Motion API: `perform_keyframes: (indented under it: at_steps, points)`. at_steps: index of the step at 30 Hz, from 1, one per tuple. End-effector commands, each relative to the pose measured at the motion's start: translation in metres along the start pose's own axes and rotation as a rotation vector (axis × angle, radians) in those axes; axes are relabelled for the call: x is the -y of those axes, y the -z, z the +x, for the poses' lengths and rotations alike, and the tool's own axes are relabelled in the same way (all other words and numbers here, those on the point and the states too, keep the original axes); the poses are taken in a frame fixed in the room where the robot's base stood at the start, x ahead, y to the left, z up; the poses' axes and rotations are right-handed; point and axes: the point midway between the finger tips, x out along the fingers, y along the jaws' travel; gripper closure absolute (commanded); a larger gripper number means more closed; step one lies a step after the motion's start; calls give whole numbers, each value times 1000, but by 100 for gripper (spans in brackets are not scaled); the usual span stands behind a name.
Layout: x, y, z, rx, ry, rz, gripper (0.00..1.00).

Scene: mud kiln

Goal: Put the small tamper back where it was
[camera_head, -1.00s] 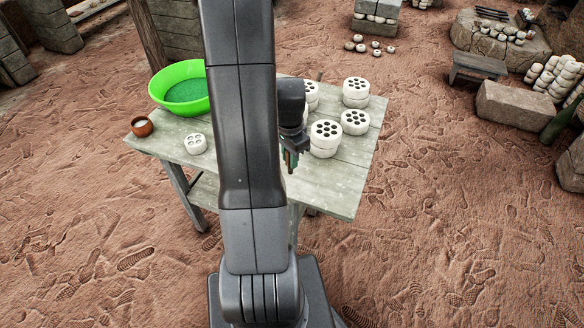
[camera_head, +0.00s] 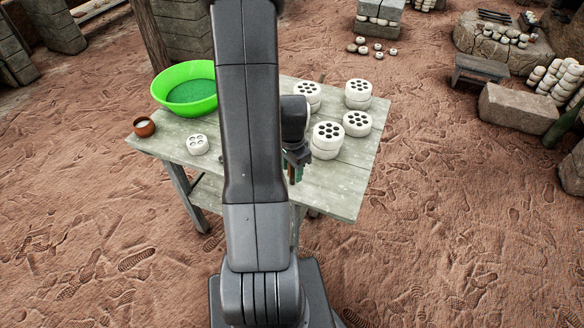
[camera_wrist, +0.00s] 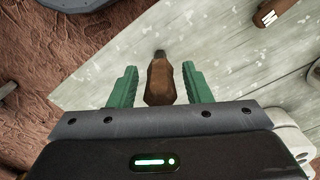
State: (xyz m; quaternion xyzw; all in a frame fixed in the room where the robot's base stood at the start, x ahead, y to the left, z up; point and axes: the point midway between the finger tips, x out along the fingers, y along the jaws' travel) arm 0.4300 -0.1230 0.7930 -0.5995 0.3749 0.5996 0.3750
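The small tamper appears to be the brown wooden piece with a dark tip (camera_wrist: 160,82) in the wrist view, lying between the two green fingers of my gripper (camera_wrist: 160,85). A narrow gap shows on each side of it, so the fingers stand open around it. In the head view my gripper (camera_head: 295,172) is over the front part of the grey wooden table (camera_head: 340,200), left of the front white stack of holed discs (camera_head: 326,140). My arm hides part of the table. Whether the tamper touches the table cannot be told.
A green bowl (camera_head: 188,88), a small brown cup (camera_head: 144,127) and a single holed disc (camera_head: 198,145) are on the table's left. More discs (camera_head: 357,122) stand at the right. The table's front right is clear.

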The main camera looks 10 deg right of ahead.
Motion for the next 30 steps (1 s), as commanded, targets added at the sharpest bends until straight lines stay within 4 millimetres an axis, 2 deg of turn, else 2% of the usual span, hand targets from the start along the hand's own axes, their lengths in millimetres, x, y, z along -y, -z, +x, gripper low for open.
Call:
perform_keyframes:
  at_steps: [5, 10, 24, 30]
  points:
    - [0, 0, -1, 0, 0, 0, 56]
    - [1, 0, -12, -2, 2, 0, 56]
    - [0, 0, -98, -3, 4, 0, 56]
    - [0, 0, -119, -1, 2, 0, 56]
